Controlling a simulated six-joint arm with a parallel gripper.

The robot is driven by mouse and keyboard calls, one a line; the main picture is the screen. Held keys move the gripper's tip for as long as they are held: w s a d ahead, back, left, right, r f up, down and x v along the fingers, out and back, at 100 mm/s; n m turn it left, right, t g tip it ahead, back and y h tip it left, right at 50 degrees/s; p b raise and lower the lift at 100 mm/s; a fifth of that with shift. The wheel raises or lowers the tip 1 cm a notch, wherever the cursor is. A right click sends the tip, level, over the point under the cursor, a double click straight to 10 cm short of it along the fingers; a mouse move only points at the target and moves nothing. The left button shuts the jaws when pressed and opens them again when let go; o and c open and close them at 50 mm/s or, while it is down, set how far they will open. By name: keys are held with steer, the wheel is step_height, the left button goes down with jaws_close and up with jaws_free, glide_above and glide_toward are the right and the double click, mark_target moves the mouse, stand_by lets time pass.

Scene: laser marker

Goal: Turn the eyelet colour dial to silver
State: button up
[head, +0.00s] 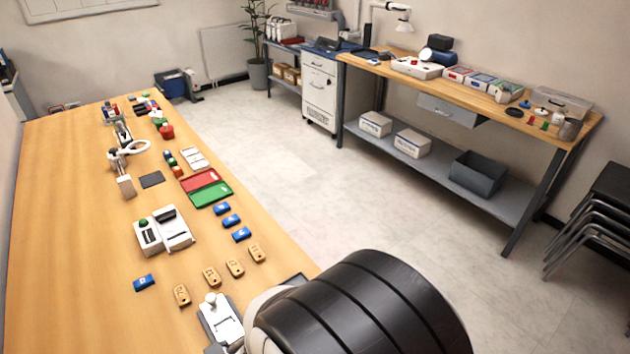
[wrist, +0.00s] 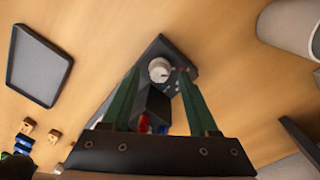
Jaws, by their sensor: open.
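The dial (wrist: 159,70) is a round, pale grey knob with a dark mark, on top of a dark wedge-shaped box (wrist: 152,101) in the wrist view. Small light marks sit on the box to the right of the knob; I cannot read which colour the dial points to. My gripper (wrist: 158,74) is open, with its two green fingers on either side of the knob in the picture. I cannot tell how high the fingertips are above the knob, and no contact shows. In the head view I cannot make out the dial or my gripper.
Red and blue parts (wrist: 146,123) show between the fingers, near the gripper's base. A dark tray (wrist: 38,65) lies at left, with small wooden and blue pieces (wrist: 26,142) below it. A pale cylindrical body (wrist: 290,28) is at upper right. Bare wood surrounds the box.

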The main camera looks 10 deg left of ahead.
steer(key=shift+f, duration=0.4)
jaws_close()
steer(key=shift+m, duration=0.4)
steer(key=m, duration=0.3)
steer(key=shift+m, duration=0.3)
steer(key=shift+w+m, duration=0.1)
steer(key=shift+m, duration=2.2)
